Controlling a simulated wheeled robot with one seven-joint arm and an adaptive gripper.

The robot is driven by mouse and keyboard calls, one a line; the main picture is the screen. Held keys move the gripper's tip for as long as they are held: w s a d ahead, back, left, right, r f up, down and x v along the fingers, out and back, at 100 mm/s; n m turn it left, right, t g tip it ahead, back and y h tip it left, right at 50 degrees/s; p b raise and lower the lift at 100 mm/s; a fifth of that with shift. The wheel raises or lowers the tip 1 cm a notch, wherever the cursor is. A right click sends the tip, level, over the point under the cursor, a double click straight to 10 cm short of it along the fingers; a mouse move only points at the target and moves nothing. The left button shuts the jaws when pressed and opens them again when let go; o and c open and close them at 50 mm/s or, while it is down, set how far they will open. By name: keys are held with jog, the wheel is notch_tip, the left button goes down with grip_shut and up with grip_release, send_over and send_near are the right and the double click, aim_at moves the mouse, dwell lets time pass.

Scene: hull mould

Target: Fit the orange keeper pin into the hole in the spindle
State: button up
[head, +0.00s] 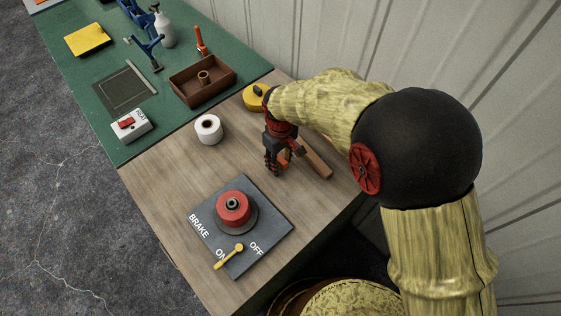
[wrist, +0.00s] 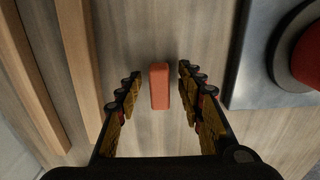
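The orange keeper pin (wrist: 159,86) shows in the wrist view as a short orange bar, between the two fingers of my gripper (wrist: 157,76). The fingers are open, with a gap on each side of the pin. In the head view my gripper (head: 277,163) points down at the wooden bench, and I cannot make out the pin there. The spindle (head: 233,204) is the dark centre of a red drum (head: 234,213) on a grey plate (head: 266,243), to the lower left of my gripper. I cannot make out its hole.
A wooden strip (head: 318,165) lies just right of my gripper; the wrist view shows two strips (wrist: 83,50) at left. A yellow lever (head: 229,256) sits on the plate. A white roll (head: 208,129), yellow round item (head: 254,97) and brown tray (head: 203,90) stand farther back.

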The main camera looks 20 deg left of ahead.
jog(key=shift+c, duration=0.8)
jog(key=c, duration=0.8)
grip_shut()
